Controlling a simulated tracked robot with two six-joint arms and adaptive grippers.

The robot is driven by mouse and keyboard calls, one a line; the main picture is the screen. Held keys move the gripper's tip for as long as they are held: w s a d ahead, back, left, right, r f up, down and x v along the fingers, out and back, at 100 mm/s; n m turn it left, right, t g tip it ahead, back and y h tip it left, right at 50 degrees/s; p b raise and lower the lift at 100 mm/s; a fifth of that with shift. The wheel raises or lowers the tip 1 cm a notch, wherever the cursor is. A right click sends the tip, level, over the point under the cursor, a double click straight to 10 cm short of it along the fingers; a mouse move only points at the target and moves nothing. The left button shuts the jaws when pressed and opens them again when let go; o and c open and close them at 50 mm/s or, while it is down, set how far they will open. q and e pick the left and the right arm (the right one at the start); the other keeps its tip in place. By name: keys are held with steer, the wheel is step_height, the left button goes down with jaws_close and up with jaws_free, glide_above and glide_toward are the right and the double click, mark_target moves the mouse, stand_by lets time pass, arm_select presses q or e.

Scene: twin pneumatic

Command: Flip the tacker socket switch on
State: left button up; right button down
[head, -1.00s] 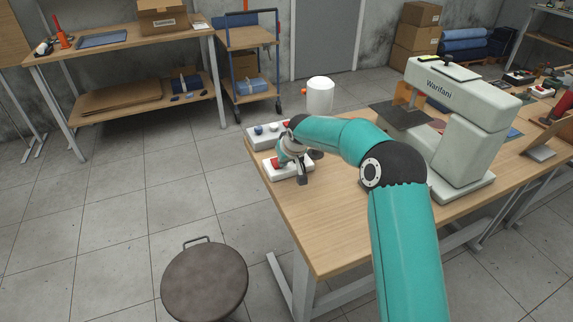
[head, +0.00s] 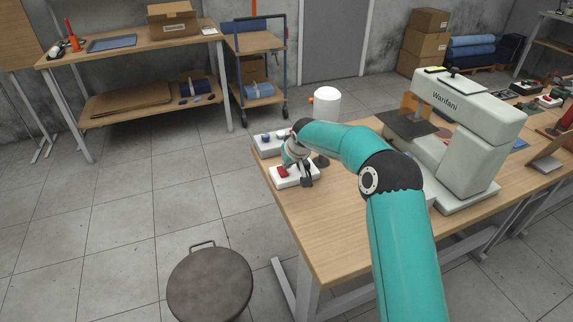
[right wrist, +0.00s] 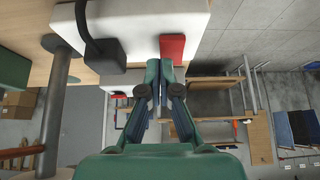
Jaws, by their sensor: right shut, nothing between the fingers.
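The tacker socket is a white box (head: 298,182) at the table's near left corner, with a red switch (head: 283,171) and a dark plug (head: 307,178) on it. In the right wrist view the white box (right wrist: 145,18) fills the top, with the red switch (right wrist: 172,46) and the black plug and cable (right wrist: 103,54). My right gripper (head: 288,160) is shut and empty. Its fingertips (right wrist: 165,68) are right at the red switch's edge; I cannot tell whether they touch. Whether the switch is on or off cannot be told. My left gripper is not in view.
A second white box (head: 268,146) with round knobs lies just behind the socket. A white cylinder (head: 327,102) stands behind my arm. The large pale tacker machine (head: 465,130) stands to the right. The front of the wooden table (head: 320,235) is clear. A round stool (head: 210,285) stands before it.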

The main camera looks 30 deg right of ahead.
mark_target(288, 174)
step_height(288, 174, up, 4)
steer(key=shift+d+f+p, duration=0.1)
steer(key=shift+f+p, duration=0.15)
steer(key=shift+p, duration=0.65)
steer(key=s+f+b+v, duration=0.1)
steer(key=b+v, duration=0.1)
steer(key=v, duration=0.7)
steer(key=shift+s+a+r, duration=0.2)
steer(key=shift+s+a, duration=0.1)
steer(key=shift+s, duration=0.25)
